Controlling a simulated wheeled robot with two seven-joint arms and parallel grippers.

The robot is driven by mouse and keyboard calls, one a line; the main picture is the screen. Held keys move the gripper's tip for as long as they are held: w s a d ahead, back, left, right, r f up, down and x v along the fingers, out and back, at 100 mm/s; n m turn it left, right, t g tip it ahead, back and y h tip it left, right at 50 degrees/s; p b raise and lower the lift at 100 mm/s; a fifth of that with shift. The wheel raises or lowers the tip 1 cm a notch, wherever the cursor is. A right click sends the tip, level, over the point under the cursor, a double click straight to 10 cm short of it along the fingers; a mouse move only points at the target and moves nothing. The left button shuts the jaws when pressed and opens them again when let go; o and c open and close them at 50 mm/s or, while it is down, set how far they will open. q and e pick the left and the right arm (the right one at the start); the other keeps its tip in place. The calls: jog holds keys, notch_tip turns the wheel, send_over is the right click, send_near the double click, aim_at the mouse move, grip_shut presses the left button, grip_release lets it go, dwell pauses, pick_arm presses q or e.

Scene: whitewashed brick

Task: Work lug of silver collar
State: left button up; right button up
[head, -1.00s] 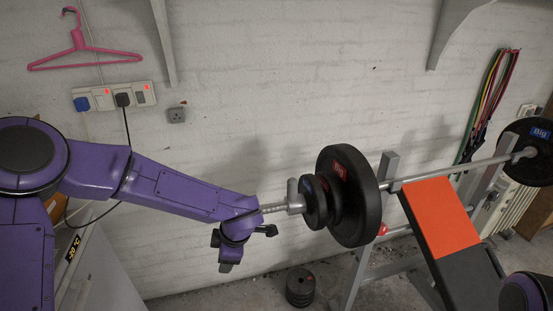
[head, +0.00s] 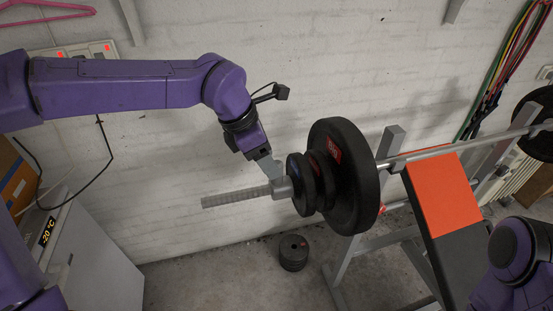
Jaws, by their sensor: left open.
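The silver collar (head: 283,187) sits on the barbell's ribbed sleeve (head: 235,197), against the outermost small black plate. My left gripper (head: 270,168) comes down from above, with its fingertips right at the collar's upper side. It is open. The lug is hidden behind or between the fingers, and I cannot tell whether they touch it. My right gripper is out of view; only a purple part of my right arm shows at the lower right.
The barbell (head: 405,158) rests on a grey rack, with a large black plate (head: 348,185) beside the small ones. An orange-and-black bench (head: 443,195) stands to the right. Loose plates (head: 293,253) lie on the floor below. A white appliance (head: 100,255) is at lower left.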

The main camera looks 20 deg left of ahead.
aim_at(276, 183)
pick_arm(q)
jog(key=x, duration=0.4)
jog(key=w+x, duration=0.1)
jog(key=x, duration=0.1)
jog(key=shift+a, duration=0.15)
jog(key=shift+s+r, duration=0.25)
jog(key=shift+s, duration=0.4)
jog(key=c, duration=0.4)
grip_shut()
